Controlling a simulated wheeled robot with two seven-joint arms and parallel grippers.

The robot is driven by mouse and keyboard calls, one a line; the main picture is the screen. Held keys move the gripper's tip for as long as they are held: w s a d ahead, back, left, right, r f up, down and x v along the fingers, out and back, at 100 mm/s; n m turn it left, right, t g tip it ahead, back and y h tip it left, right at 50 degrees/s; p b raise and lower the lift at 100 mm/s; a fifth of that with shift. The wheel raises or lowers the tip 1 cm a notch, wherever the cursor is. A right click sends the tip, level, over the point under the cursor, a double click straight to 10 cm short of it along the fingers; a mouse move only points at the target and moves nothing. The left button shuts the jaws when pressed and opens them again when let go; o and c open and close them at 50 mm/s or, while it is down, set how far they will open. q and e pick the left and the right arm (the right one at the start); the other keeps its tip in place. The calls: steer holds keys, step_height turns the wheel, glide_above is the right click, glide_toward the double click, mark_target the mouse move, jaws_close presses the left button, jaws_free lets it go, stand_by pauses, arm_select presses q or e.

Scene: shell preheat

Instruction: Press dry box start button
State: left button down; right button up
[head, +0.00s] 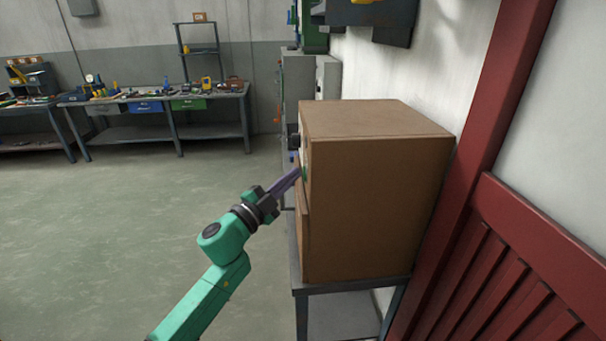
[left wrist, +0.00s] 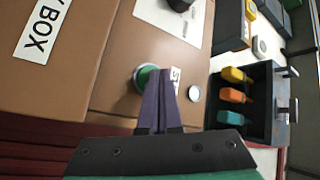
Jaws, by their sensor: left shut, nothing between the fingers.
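The dry box (head: 378,200) is a brown cabinet on a grey stand, its front facing left. In the left wrist view its front (left wrist: 105,70) carries a round green button (left wrist: 146,76) in a pale ring, beside a partly hidden label beginning "ST" (left wrist: 176,76). My left gripper (head: 297,172) is shut and empty, its purple fingers at the front of the box. In the left wrist view the fingertips (left wrist: 160,72) overlap the right side of the green button and cover part of it. I cannot tell whether they touch it. My right gripper is not in view.
A white round part (left wrist: 194,93) and a black knob (left wrist: 180,4) are on the front near the button. A dark tray with coloured-handled tools (left wrist: 235,96) lies to the right. A red post (head: 470,130) stands right of the box. The floor at left is clear.

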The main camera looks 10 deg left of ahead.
arm_select(q)
steer(key=shift+d, duration=0.25)
steer(key=shift+a, duration=0.1)
stand_by(0.5)
steer(key=shift+s+a, duration=0.2)
steer(key=shift+a, duration=0.5)
steer(key=a, duration=0.2)
steer(key=s+a, duration=0.1)
steer(key=a, duration=0.1)
steer(key=shift+s+a, duration=0.1)
steer(key=shift+a, duration=0.3)
